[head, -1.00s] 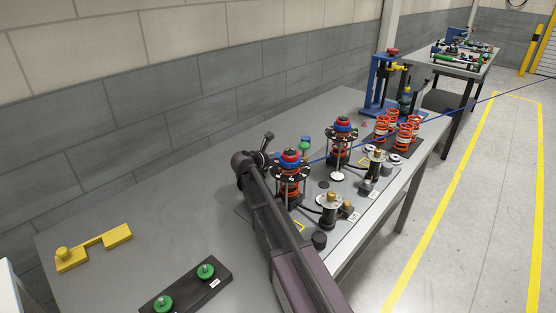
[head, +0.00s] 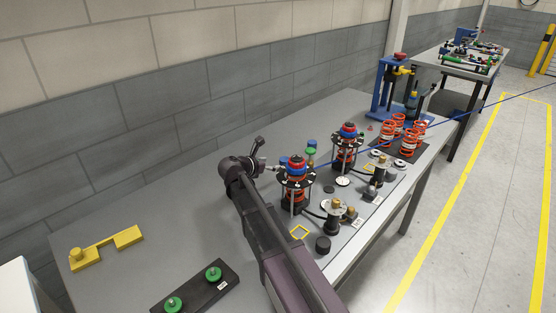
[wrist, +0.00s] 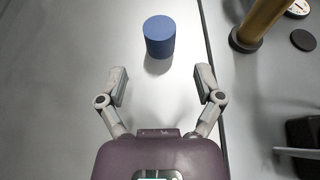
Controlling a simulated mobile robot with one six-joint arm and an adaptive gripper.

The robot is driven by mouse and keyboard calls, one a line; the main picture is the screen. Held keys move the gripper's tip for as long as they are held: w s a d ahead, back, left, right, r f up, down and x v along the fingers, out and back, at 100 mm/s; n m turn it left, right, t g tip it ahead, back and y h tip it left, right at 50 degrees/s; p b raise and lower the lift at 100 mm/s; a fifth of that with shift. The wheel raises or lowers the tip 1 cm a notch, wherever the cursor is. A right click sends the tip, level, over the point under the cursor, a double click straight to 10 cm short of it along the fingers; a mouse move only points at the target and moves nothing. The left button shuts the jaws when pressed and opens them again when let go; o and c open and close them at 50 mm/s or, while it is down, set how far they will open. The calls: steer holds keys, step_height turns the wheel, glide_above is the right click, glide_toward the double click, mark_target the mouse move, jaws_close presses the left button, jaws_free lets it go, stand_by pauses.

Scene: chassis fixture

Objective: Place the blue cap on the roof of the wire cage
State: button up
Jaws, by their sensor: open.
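The blue cap (wrist: 160,37) is a plain blue cylinder standing upright on the grey table in the wrist view. My gripper (wrist: 161,88) is open and empty, its two fingers spread on either side with the cap ahead of them, apart from both. In the head view a small blue piece (head: 312,143) shows behind the nearer cage, above a green disc. Two dark wire cages hold orange springs: the nearer (head: 297,183) and the farther (head: 347,146). Red and blue parts sit on top of each.
A brass post (wrist: 262,22) stands right of the cap in the wrist view. Fixtures with brass tops (head: 334,210) stand in front of the cages. A yellow bracket (head: 105,248) and a black block with green knobs (head: 195,290) lie at the left. The table's back left is clear.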

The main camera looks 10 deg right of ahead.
steer(key=shift+p+v, duration=0.5)
steer(key=shift+v, duration=1.35)
